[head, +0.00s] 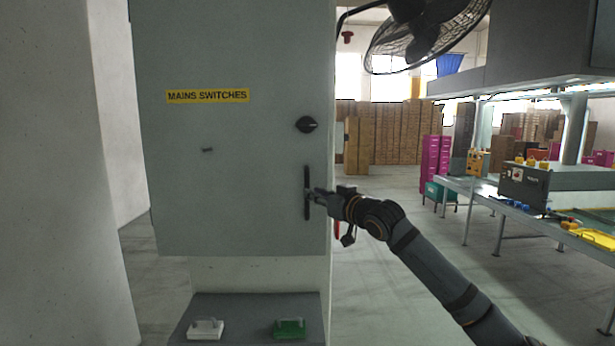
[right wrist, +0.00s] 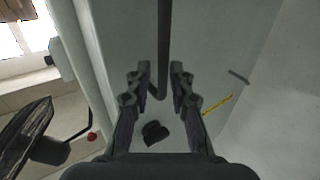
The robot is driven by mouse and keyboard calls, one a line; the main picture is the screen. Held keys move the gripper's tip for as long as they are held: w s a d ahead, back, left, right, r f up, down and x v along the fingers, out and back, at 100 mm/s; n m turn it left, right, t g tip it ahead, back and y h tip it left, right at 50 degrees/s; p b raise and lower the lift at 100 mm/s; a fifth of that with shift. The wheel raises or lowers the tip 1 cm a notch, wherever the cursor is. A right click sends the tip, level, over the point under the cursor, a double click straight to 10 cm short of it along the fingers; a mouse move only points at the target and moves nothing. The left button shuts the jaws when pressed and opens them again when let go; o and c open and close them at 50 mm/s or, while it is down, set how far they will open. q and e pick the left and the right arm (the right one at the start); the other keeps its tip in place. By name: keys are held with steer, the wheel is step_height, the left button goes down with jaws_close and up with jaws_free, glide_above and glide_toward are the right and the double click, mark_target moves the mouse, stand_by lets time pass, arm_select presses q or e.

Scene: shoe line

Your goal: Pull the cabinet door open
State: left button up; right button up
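The grey cabinet door (head: 230,150) carries a yellow "MAINS SWITCHES" label (head: 207,96) and looks closed. A dark vertical bar handle (head: 307,180) is near its right edge, below a black rotary knob (head: 307,125). My right gripper (head: 314,195) is at the lower half of the handle. The knob also shows there (right wrist: 154,132). My left gripper is not in view.
A ledge (head: 245,315) below the door bears a white block (head: 206,328) and a green block (head: 290,328) with handles. A pale wall or column (head: 55,170) stands at the left. A fan (head: 420,35) hangs at upper right. Worktables (head: 480,195) stand at the right, beyond open floor.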

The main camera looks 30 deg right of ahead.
mark_target(307, 214)
steer(key=w, duration=0.1)
steer(key=w+p, duration=0.2)
steer(key=w, duration=0.1)
steer(key=shift+a, duration=0.25)
jaws_close()
